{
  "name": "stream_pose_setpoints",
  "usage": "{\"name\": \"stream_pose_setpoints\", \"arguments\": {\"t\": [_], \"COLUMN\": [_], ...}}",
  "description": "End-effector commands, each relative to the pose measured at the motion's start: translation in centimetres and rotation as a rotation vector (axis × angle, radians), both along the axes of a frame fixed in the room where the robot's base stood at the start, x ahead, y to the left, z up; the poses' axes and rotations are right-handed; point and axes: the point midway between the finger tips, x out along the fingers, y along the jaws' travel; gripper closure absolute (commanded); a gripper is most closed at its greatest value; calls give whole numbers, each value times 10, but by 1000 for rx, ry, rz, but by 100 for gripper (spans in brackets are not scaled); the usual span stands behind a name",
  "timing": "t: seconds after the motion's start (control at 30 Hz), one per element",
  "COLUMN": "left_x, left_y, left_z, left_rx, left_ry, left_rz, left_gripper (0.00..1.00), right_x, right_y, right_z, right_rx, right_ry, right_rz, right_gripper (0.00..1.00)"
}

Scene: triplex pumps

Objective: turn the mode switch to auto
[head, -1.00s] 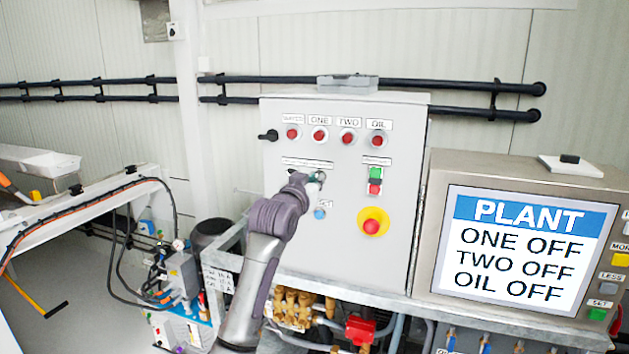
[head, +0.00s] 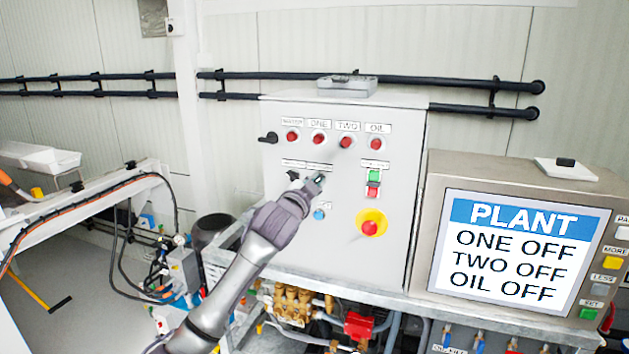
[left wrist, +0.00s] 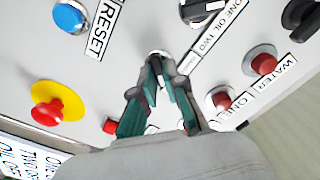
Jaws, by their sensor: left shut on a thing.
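The grey control panel (head: 345,255) stands ahead, with a black selector knob (head: 293,175) under the lamp row. My left gripper (head: 316,180) is at the panel face, just right of that knob, and covers the switch there. In the left wrist view its two teal fingers (left wrist: 157,62) close together at a metal ring (left wrist: 158,53) on the panel. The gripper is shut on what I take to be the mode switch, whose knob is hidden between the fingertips. Its label and pointer position cannot be read. The right gripper is not in view.
Close by are the blue reset button (head: 319,214), the green and red push button (head: 373,183), the red emergency stop on yellow (head: 370,227) and lamps (head: 346,142). A screen (head: 520,250) at right reads PLANT, ONE OFF, TWO OFF, OIL OFF.

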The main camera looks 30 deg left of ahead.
Motion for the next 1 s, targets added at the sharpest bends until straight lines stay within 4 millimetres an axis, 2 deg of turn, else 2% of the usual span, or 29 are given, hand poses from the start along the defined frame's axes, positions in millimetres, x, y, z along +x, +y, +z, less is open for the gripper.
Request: {"name": "stream_pose_setpoints", "arguments": {"t": [0.63,0.67,0.8,1.0], "left_x": [0,0,0,0], "left_y": [0,0,0,0], "left_z": [-1,-1,0,0], "left_rx": [54,54,54,53], "left_ry": [15,15,15,13], "left_rz": [0,0,0,0], "left_gripper": [100,85,64,64], "right_x": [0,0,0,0], "right_y": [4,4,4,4], "right_z": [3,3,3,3], "right_rx": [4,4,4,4], "right_ry": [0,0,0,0], "right_rz": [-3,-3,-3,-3], "right_gripper": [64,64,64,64]}}
